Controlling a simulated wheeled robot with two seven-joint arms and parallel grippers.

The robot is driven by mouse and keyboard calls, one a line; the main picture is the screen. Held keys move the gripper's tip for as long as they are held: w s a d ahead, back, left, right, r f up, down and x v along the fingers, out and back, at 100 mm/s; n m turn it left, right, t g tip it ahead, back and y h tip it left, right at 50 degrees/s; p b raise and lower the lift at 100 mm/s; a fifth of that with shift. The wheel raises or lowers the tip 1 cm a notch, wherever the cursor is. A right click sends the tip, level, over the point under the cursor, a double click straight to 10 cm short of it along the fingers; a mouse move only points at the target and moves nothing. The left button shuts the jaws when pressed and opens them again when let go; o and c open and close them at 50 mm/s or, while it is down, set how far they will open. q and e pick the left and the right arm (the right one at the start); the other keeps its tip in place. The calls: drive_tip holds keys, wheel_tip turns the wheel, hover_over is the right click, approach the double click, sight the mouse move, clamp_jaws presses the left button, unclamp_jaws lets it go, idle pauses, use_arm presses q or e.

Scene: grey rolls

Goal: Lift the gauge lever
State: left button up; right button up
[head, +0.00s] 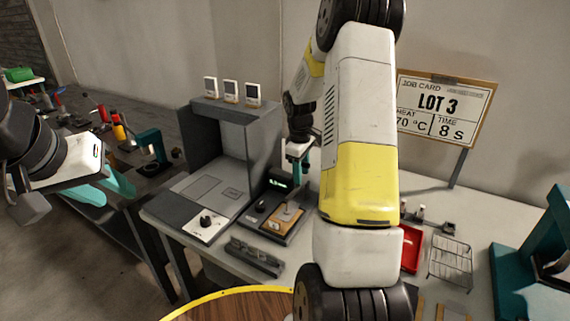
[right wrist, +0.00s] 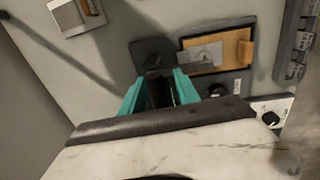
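The gauge (head: 268,217) is a dark unit with a lit green display, a black knob and a tan pad on its base. In the right wrist view its grey base (right wrist: 233,83) carries the orange-tan pad (right wrist: 236,50) with a grey plate on it. A dark bar, perhaps the lever (right wrist: 153,60), lies just beyond my fingertips. My right gripper (head: 300,167) is above the back of the gauge; its teal fingers (right wrist: 160,82) are apart around a dark part, contact unclear. My left gripper (head: 108,190) is open and empty, far left of the gauge.
A grey booth (head: 232,140) with small white meters on top stands left of the gauge. A grey slotted rack (head: 254,258) lies in front. A red tray (head: 411,248), wire rack (head: 450,260) and teal press (head: 535,250) stand right. My right arm hides the middle.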

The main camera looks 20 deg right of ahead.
clamp_jaws()
idle(1.4)
